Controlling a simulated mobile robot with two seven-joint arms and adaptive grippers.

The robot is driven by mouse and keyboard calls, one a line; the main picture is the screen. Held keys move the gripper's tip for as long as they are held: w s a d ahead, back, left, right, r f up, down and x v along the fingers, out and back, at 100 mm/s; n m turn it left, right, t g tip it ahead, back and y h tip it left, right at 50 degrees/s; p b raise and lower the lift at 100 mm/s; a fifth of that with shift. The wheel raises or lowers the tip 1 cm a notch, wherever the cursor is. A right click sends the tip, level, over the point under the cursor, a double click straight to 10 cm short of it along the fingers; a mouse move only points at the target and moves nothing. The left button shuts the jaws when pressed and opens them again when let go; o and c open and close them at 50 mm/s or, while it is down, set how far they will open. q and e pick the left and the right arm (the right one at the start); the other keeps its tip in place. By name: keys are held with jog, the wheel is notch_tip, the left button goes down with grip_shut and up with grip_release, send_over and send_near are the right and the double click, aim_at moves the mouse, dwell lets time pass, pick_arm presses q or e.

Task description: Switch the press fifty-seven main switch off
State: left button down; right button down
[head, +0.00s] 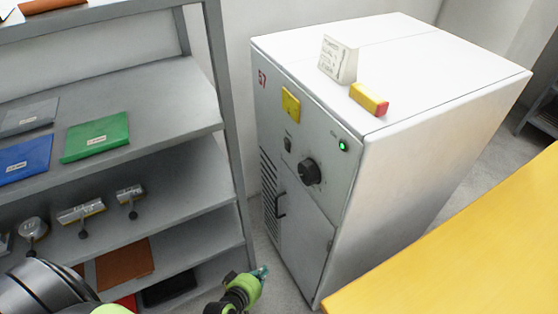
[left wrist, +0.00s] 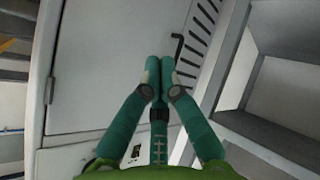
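The press cabinet (head: 425,150) is a grey-white box with a red 57 on its front. Its front panel carries a black round rotary knob (head: 309,171), a small dark rocker-like switch (head: 288,144), a lit green lamp (head: 343,145) and a yellow plate (head: 290,106). Which control is the main switch I cannot read. My left gripper (head: 262,272) is low in front of the cabinet, below and left of the knob, apart from the controls. In the left wrist view its green fingers (left wrist: 160,64) are together and empty, before the cabinet door. My right gripper is not in view.
A black door handle (head: 281,204) and vent slots (head: 268,180) are on the cabinet front. A grey shelf (head: 170,90) stands left; a yellow surface (head: 480,240) is at lower right.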

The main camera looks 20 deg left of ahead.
pick_arm(q)
jog(key=w+a+r+n+t+y+b, duration=0.1)
jog(key=w+a+r+n+t, duration=0.1)
jog(key=r, duration=0.6)
jog(key=w+a+r+n+t+y+b, duration=0.1)
jog(key=w+a+r+n+t, duration=0.1)
jog(key=r, duration=0.7)
jog(key=w+a+r+n+t+y+b, duration=0.1)
jog(key=w+r+n+t, duration=0.2)
jog(key=w+r+n, duration=0.2)
notch_tip(320, 180, up, 4)
jog(key=n, duration=0.2)
jog(key=shift+w+a+n+t, duration=0.3)
jog(key=shift+w+a+t, duration=0.1)
jog(key=shift+w, duration=0.15)
send_near(287, 146)
jog(key=w+a, duration=0.4)
jog(key=a, duration=0.1)
jog(key=w+d+p, duration=0.1)
jog(key=w+d, duration=0.1)
jog(key=shift+w+d+r, duration=0.15)
jog(key=shift+w+d, duration=0.15)
jog(key=shift+d, duration=0.05)
